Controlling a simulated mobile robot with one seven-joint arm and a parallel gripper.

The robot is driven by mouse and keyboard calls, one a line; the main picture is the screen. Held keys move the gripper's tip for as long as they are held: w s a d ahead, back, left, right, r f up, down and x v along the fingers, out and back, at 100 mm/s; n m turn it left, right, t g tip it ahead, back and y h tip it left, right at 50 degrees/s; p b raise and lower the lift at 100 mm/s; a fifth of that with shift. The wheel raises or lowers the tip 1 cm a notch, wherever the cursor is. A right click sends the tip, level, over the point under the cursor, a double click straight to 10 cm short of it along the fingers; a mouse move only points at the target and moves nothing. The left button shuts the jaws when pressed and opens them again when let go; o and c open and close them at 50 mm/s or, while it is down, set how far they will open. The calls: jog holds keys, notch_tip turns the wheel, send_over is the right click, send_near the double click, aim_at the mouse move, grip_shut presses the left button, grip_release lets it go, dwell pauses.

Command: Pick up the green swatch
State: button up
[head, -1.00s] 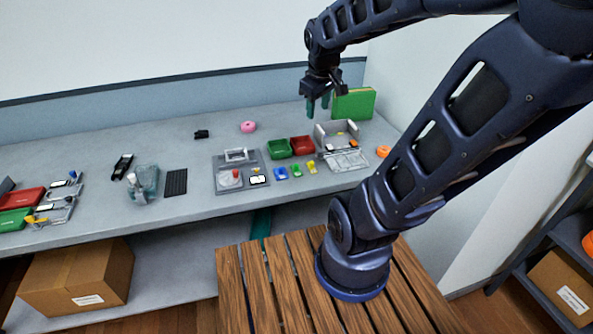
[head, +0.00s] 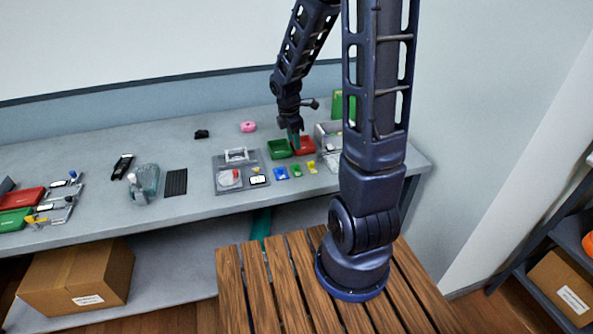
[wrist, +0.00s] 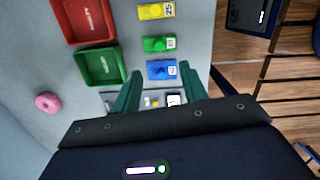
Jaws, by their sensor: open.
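The green swatch (head: 296,171) lies on the bench between the blue swatch (head: 281,173) and the yellow swatch (head: 311,167). In the wrist view the green swatch (wrist: 154,44) lies flat beside a printed label, beyond the blue swatch (wrist: 157,70). My gripper (head: 295,140) is above the bench, in front of the green and red trays in the head view. In the wrist view my gripper (wrist: 160,82) is open and empty, with its green fingers apart on either side of the blue swatch's line. The green swatch lies beyond the fingertips, apart from them.
A green tray (head: 279,148) and a red tray (head: 304,146) stand behind the swatches. A grey board with parts (head: 228,187) lies to the left. A pink ring (head: 248,127) lies at the back.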

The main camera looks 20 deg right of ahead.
aim_at(296, 165)
jog(key=shift+n, duration=0.4)
jog(key=shift+w+d+f, duration=0.1)
jog(key=shift+d+f, duration=0.1)
jog(key=shift+f, duration=1.8)
jog(key=shift+w+d+f, duration=0.15)
jog(key=shift+d+f, duration=0.05)
jog(key=shift+f, duration=1.8)
jog(key=shift+w+d+f, duration=0.1)
jog(key=shift+d+f, duration=0.1)
jog(key=shift+f, duration=1.8)
jog(key=shift+c, duration=0.4)
grip_shut()
